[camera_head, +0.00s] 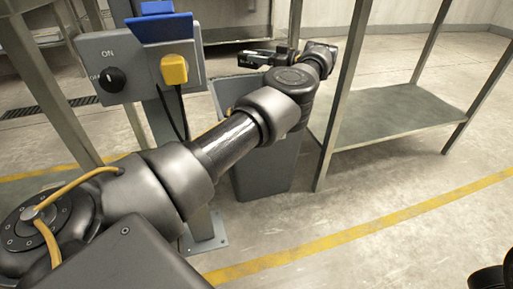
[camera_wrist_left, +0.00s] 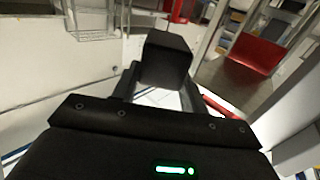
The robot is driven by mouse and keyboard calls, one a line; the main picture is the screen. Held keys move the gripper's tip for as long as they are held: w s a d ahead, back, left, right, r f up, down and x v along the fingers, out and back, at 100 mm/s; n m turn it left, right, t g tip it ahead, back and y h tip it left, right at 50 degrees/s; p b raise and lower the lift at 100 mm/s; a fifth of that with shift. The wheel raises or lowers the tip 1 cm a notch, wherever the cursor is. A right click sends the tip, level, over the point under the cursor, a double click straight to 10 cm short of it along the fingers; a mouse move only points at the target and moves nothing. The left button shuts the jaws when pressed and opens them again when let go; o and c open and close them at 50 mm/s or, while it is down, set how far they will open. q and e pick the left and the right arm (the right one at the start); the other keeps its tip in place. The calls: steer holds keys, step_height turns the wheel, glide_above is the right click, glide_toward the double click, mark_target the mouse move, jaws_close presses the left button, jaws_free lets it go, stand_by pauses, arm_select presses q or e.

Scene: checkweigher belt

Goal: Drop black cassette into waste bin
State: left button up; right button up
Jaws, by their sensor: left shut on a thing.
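My left gripper (camera_head: 254,58) is at the far end of my outstretched left arm, pointing left, and appears above the grey waste bin (camera_head: 262,178). It is small and dark in the head view. In the left wrist view it is shut on the black cassette (camera_wrist_left: 167,58), a dark block standing out between the fingers. My arm hides much of the bin's opening, so I cannot tell whether the cassette is fully over it. My right gripper is not clearly in view; only a dark part shows at the bottom right corner.
A control box (camera_head: 118,68) with a black knob, a yellow button and a blue plate stands on a post left of the bin. A grey metal shelf (camera_head: 395,115) stands close on the right. Yellow-lined floor (camera_head: 370,228) in front is clear.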

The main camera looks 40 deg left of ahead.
arm_select(q)
step_height(320, 180, down, 6)
steer(key=b, duration=0.6)
steer(key=o, duration=1.1)
steer(key=shift+s, duration=0.1)
